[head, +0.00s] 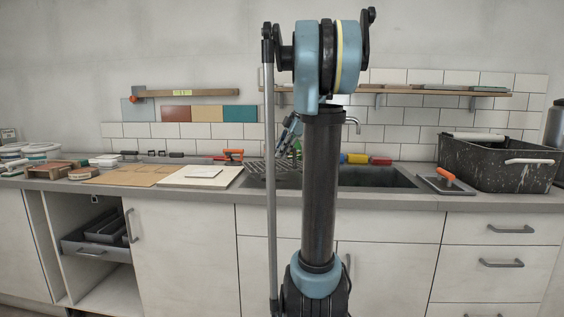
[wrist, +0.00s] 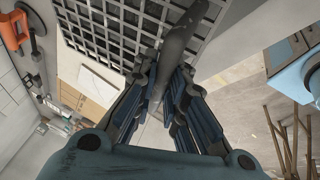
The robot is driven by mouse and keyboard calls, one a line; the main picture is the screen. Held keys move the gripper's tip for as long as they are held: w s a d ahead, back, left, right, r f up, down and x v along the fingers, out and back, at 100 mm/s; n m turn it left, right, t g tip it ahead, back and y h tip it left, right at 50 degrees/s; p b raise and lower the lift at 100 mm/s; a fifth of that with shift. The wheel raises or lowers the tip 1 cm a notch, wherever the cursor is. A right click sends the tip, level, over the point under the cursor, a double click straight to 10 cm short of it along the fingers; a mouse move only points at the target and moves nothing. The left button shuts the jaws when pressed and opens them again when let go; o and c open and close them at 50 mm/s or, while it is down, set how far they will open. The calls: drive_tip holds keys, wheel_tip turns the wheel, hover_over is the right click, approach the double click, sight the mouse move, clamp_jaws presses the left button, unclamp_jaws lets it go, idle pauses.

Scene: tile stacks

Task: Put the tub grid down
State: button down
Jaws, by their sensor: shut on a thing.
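My gripper (wrist: 165,90) is shut on this bar. In the head view the grid (head: 262,171) shows at the left end of the sink, partly hidden behind my arm. My gripper (head: 290,134) is just above it there, also partly hidden. I cannot tell whether the grid touches the counter or sink.
The sink (head: 375,177) lies right of my arm. A black speckled tub (head: 490,165) and an orange-handled trowel (head: 446,180) stand further right. Left of the grid are a pale board (head: 200,181) and a brown board (head: 130,176). A shelf (head: 420,90) hangs above.

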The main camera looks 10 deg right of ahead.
drive_tip(key=shift+f, duration=1.5)
drive_tip(key=c, duration=1.6)
unclamp_jaws()
drive_tip(key=shift+c, duration=0.2)
drive_tip(key=shift+r, duration=0.1)
drive_tip(key=v, duration=1.2)
drive_tip(key=s+a+f+m+h, duration=0.2)
drive_tip(key=s+a+f+m, duration=0.2)
drive_tip(key=s+f+m, duration=0.5)
drive_tip(key=s+a+f+m+h, duration=0.2)
drive_tip(key=s+f+m, duration=0.8)
drive_tip(key=s+f, duration=1.3)
wheel_tip(320, 180, down, 4)
drive_tip(key=shift+a+f+h, duration=0.1)
drive_tip(key=shift+a+h, duration=0.3)
drive_tip(key=shift+a, duration=0.8)
drive_tip(key=shift+s, duration=0.1)
